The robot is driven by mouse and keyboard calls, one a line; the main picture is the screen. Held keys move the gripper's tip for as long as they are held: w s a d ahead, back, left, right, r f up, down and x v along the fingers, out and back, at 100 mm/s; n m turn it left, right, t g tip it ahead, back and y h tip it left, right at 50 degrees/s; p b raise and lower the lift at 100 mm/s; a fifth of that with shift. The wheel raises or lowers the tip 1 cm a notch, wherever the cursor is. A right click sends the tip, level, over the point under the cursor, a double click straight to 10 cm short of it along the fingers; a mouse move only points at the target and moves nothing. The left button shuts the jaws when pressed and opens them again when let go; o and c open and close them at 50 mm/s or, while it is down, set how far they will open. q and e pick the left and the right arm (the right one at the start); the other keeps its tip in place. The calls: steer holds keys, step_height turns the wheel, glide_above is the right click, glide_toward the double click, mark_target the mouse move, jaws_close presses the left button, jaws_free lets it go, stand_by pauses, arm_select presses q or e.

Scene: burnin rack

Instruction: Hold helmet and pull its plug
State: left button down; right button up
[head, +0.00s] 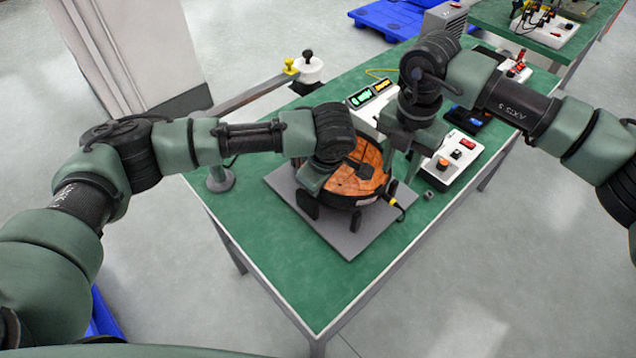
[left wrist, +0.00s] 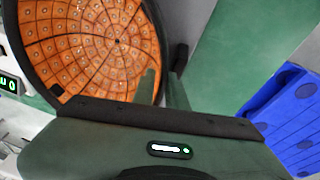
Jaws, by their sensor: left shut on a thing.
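The helmet (head: 352,184) lies open side up on a grey plate (head: 345,240), showing an orange tiled lining inside a dark rim. It also fills the upper left of the left wrist view (left wrist: 100,45). My left gripper (head: 310,192) is shut on the helmet's near-left rim; the arm hides part of the helmet. My right gripper (head: 401,160) points down above the helmet's right edge, fingers apart and empty, short of the plug.
Behind the helmet stand a green-lit display (head: 360,98) and a white control box with buttons (head: 455,155). A lever post with black and yellow knobs (head: 308,68) is at the back left. The table's front corner is clear.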

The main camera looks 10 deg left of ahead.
arm_select(q)
steer(key=shift+a, duration=0.1)
arm_select(e)
steer(key=s+d+f+m+t+y, duration=0.2)
steer(key=d+f+m+t+y, duration=0.2)
steer(key=m, duration=0.5)
steer(key=s+d+f+m+t+y, duration=0.3)
steer(key=f+m+t+y, duration=0.3)
steer(key=f+m+y, duration=0.2)
steer(key=d+m+y, duration=0.1)
steer(key=m+y, duration=0.1)
steer(key=shift+s+d+y, duration=0.3)
steer(key=shift+d+y, duration=0.05)
steer(key=shift+y, duration=0.05)
